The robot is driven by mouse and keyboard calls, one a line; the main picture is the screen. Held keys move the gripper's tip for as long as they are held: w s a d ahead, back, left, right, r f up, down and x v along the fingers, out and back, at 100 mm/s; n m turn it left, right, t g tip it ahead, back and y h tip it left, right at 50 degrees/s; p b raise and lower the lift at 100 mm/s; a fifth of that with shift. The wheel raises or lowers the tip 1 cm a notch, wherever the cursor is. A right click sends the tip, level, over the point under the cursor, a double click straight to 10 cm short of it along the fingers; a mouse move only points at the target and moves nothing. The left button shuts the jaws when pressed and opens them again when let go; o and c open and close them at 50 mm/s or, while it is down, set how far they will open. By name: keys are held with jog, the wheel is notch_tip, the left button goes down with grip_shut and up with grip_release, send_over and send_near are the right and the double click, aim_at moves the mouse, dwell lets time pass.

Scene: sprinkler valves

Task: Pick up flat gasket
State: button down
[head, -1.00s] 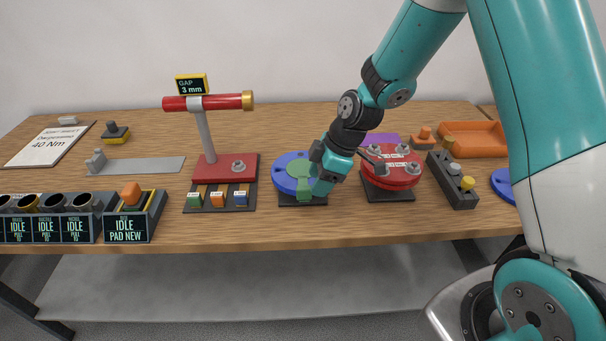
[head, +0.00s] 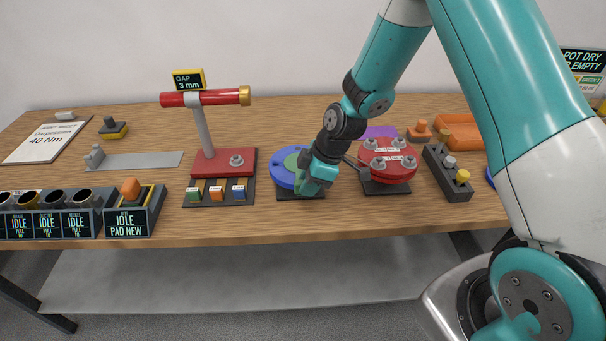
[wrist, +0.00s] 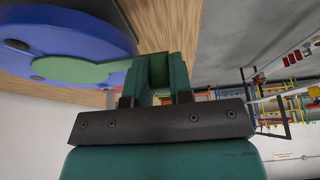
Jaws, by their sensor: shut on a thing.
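The flat gasket is a green disc with a tab. In the head view the gasket (head: 291,161) shows on the blue round flange (head: 279,172), partly hidden by my wrist. My gripper (head: 301,189) is at the flange's front edge. In the wrist view the green gasket (wrist: 65,70) lies against the blue flange (wrist: 75,22), and its tab reaches between the two fingers of my gripper (wrist: 160,75). The gripper is shut on the tab. I cannot tell whether the gasket is clear of the flange.
A red flange with bolts (head: 388,172) stands close to the right on a dark base. A red stand with a post (head: 225,162) is to the left. A dark block with knobs (head: 446,172) is further right. The table's front edge (head: 350,228) is just in front.

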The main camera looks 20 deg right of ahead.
notch_tip(320, 180, up, 20)
jog(key=b, duration=0.2)
jog(key=shift+b, duration=0.4)
notch_tip(320, 180, up, 5)
jog(key=p, duration=0.4)
dwell(0.3)
